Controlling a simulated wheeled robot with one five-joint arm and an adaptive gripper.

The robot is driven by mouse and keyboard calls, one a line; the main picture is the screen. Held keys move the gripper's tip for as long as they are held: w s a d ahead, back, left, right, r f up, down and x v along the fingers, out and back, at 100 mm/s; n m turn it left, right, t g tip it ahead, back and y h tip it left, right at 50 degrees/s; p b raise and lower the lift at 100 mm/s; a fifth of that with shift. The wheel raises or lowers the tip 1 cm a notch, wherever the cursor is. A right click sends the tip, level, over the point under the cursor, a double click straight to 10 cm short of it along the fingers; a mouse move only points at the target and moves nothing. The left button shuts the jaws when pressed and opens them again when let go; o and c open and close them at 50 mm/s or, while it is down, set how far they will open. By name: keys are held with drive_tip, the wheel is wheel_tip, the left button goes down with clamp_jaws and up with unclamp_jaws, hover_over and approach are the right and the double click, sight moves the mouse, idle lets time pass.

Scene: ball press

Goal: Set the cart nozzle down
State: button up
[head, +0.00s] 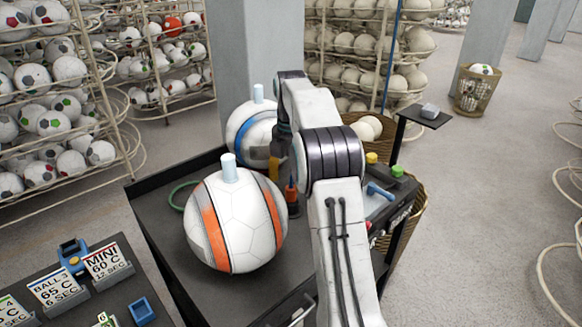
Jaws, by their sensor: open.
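The black cart (152,212) stands in front of me. An upright piece with an orange conical tip (291,189) stands in a dark base on the cart top; it may be the cart nozzle, but I cannot be sure. My gripper (270,158) is open beyond my arm, low over the cart between the two balls and just behind the orange tip. My arm hides part of it. A yellow upright piece (273,168) shows beside the fingers; I cannot tell whether they touch it. A green hose loop (180,196) lies at the cart's left.
A white-and-orange ball (235,225) and a white-and-blue ball (247,128), each with a pale blue plug, sit on the cart. A blue handle (380,190) and a green knob (398,171) are at right. A sign table (95,300) stands front left. A pillar (250,40) rises behind.

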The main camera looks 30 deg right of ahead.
drive_tip(key=shift+r, duration=1.3)
drive_tip(key=shift+s+f, duration=0.1)
